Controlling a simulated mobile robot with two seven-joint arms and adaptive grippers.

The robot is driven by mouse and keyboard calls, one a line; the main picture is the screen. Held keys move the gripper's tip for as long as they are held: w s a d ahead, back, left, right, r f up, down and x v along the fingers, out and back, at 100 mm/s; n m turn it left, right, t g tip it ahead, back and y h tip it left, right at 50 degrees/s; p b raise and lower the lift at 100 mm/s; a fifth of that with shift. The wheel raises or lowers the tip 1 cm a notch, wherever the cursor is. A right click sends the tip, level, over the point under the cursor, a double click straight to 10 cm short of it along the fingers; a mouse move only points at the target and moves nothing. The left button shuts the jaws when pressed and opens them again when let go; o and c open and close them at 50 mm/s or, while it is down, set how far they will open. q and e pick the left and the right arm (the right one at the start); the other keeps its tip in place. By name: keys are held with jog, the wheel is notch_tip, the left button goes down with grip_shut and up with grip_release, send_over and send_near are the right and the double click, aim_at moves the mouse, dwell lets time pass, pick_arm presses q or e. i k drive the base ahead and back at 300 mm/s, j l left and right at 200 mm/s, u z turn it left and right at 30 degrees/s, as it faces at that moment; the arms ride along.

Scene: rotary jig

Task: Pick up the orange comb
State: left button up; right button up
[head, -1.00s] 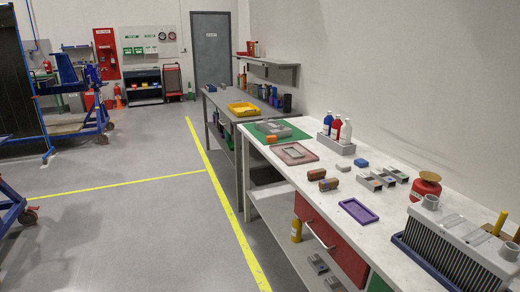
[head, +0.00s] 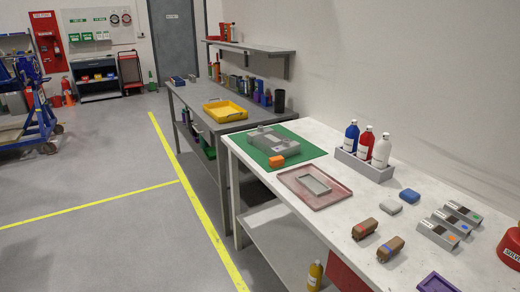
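I cannot make out a clear comb shape in the head view. A small orange block-like thing (head: 277,161) lies on the front edge of the green mat (head: 310,136), in front of a grey metal fixture (head: 268,139). No comb teeth show on it at this size. Neither of my grippers is in view.
The white workbench (head: 300,224) also bears a pinkish tray (head: 290,187), a bottle rack (head: 362,166), brown blocks (head: 364,229), grey boxes (head: 437,236) and a purple frame (head: 436,284). A grey table (head: 185,96) with a yellow tray (head: 225,108) stands behind.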

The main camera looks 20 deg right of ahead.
aim_at(278, 161)
jog(key=i+j+z, duration=0.1)
jog(key=i+z, duration=0.3)
jog(key=i, duration=0.15)
jog(key=i+j+z, duration=0.8)
jog(key=i, duration=0.2)
